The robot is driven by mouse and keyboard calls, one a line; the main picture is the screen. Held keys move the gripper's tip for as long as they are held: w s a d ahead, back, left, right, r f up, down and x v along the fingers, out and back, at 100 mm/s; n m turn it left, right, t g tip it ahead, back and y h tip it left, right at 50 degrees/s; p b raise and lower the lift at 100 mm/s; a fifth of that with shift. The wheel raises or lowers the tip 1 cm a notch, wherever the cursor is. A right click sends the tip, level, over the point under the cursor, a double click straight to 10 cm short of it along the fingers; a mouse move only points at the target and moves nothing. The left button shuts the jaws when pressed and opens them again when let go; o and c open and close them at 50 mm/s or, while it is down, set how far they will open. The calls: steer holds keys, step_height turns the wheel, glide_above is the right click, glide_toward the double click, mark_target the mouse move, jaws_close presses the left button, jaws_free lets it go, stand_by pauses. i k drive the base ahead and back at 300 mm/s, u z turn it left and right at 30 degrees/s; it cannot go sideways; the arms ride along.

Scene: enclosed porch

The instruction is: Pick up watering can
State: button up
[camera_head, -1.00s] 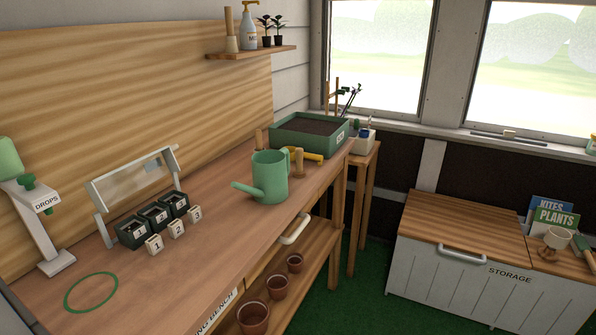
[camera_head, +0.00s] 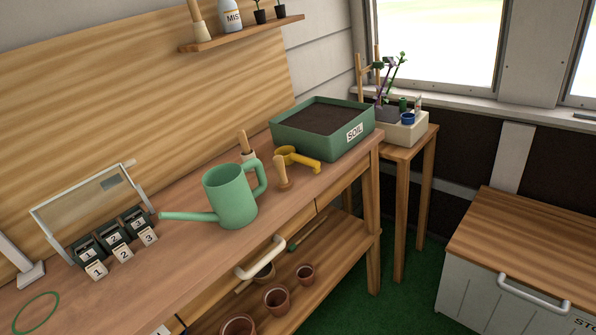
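The green watering can (camera_head: 231,196) stands upright on the wooden potting bench (camera_head: 185,266). Its spout points left and its handle is on the right, toward the back of the bench. Its open top faces up. My gripper does not show in this view, and nothing is seen touching the can.
A green soil tray (camera_head: 322,128), a yellow scoop (camera_head: 300,160) and a wooden peg-like tool (camera_head: 281,173) lie behind the can. A drawer handle (camera_head: 261,258) juts from the bench front. Green floor shows at lower right.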

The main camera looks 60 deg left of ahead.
mark_target(230, 196)
steer(key=u, duration=0.3)
steer(key=i, duration=1.2)
steer(key=u, duration=0.65)
